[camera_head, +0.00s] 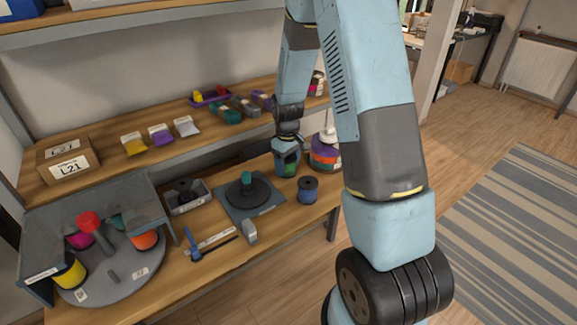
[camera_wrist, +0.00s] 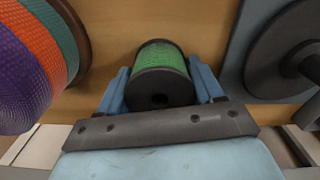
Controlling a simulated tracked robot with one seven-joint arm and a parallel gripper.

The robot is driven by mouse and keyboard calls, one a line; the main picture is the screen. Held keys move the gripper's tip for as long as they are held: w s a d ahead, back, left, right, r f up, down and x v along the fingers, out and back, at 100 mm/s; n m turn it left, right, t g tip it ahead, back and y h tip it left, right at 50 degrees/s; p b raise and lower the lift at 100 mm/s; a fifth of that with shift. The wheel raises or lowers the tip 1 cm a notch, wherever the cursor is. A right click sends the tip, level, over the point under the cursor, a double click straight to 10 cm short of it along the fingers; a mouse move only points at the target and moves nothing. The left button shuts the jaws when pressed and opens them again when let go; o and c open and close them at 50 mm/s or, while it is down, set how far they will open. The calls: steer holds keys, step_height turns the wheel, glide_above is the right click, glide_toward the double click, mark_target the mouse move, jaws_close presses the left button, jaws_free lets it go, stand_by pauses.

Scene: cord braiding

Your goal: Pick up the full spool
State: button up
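A green spool (camera_wrist: 160,62) with dark end flanges, wound with cord, is between the two blue fingers of my gripper (camera_wrist: 160,85) in the wrist view. The fingers lie close along both of its sides, and I see no clear gap. I cannot tell whether they press on it. In the head view my gripper (camera_head: 287,148) is over the green spool (camera_head: 287,167), near the back of the bench. The spool seems upright on the wood, but its base is hard to see.
Stacked purple, orange and teal cord spools (camera_wrist: 38,55) stand close on the left in the wrist view. A grey plate with a dark disc (camera_head: 247,192) is on the other side.

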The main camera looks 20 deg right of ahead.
steer(key=c, duration=0.5)
steer(key=shift+r, duration=0.1)
steer(key=shift+c, duration=0.2)
